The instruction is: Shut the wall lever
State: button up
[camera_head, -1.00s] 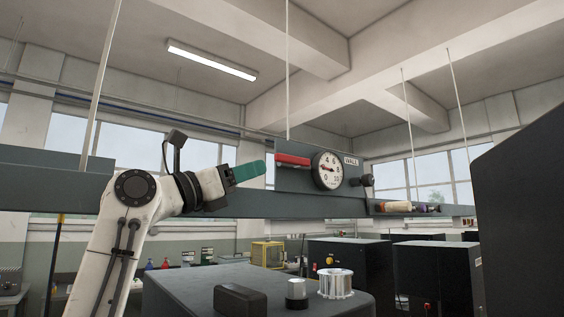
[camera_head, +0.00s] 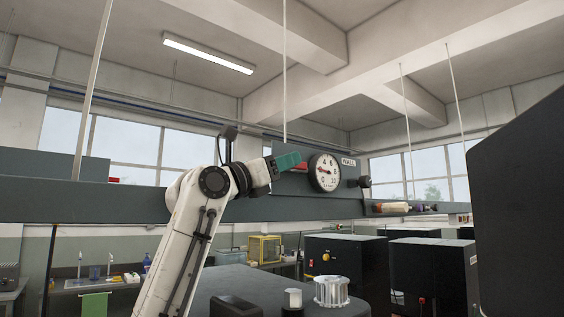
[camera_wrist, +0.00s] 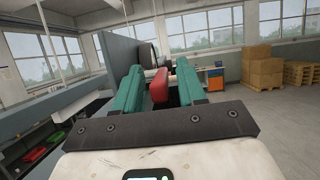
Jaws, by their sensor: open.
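The red wall lever (camera_head: 301,167) is on the grey panel marked WALL (camera_head: 347,181), left of the round gauge (camera_head: 325,172). The fingers are open, one on each side of the lever. The lever looks nearer the right finger; I cannot tell if it touches. The gauge shows edge-on beyond the fingers in the wrist view.
A dark knob (camera_head: 363,181) sits right of the gauge. A pale cylinder (camera_head: 390,207) lies on the hanging beam (camera_head: 130,196). Below are a dark machine top (camera_head: 262,285) and a ribbed metal part (camera_head: 331,291). Cardboard boxes (camera_wrist: 262,70) stand far off.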

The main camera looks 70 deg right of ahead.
grip_shut()
dwell(0.4)
jog(key=shift+r, duration=0.1)
